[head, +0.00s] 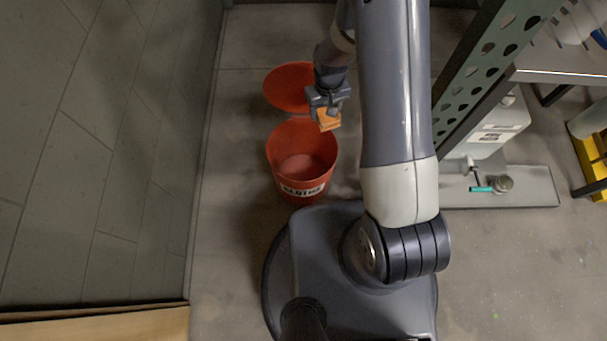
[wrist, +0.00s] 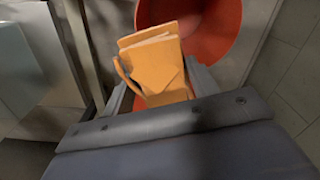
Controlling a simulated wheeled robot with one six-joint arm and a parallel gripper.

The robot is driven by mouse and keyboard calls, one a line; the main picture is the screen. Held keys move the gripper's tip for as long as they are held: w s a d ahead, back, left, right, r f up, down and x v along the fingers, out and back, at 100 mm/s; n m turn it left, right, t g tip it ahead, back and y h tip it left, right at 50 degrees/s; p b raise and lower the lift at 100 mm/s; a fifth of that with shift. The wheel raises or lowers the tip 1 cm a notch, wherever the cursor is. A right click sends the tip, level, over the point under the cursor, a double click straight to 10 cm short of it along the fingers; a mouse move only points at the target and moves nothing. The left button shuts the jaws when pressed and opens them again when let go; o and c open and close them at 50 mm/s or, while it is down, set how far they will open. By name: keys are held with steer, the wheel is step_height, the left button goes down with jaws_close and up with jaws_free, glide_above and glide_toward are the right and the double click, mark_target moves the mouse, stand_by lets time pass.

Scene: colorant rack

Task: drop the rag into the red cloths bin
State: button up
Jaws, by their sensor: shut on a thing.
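My gripper (head: 328,103) is shut on the folded orange rag (head: 328,121) and holds it above the far right rim of the red cloths bin (head: 285,181). The bin stands upright on the floor, labelled on its front, with its mouth open and its inside looking empty. Its red lid (head: 289,86) is behind the mouth, apart from the opening. In the wrist view the rag (wrist: 155,62) sits between the fingers of my gripper (wrist: 160,95), with a red round surface (wrist: 215,35) beyond it; I cannot tell whether that is the bin or its lid.
A green perforated rack post (head: 480,75) stands right of my arm. A white jug (head: 497,130) stands on a grey tray (head: 535,187) with a small teal-handled item. A grey wall (head: 100,150) is at left. Bare floor (head: 235,230) lies left of the bin.

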steer(key=a+f+n+b, duration=0.1)
steer(key=a+f+b, duration=0.2)
steer(key=f+b, duration=0.4)
steer(key=a+f+n+b, duration=0.1)
steer(key=a+f+b, duration=0.2)
steer(key=f+b, duration=0.3)
steer(key=b, duration=0.3)
steer(key=shift+w+f+n, duration=0.25)
steer(key=shift+f+n, duration=0.15)
steer(key=shift+a, duration=0.1)
steer(key=o, duration=1.1)
steer(key=shift+r, duration=0.1)
step_height(320, 180, up, 11)
steer(key=p, duration=0.4)
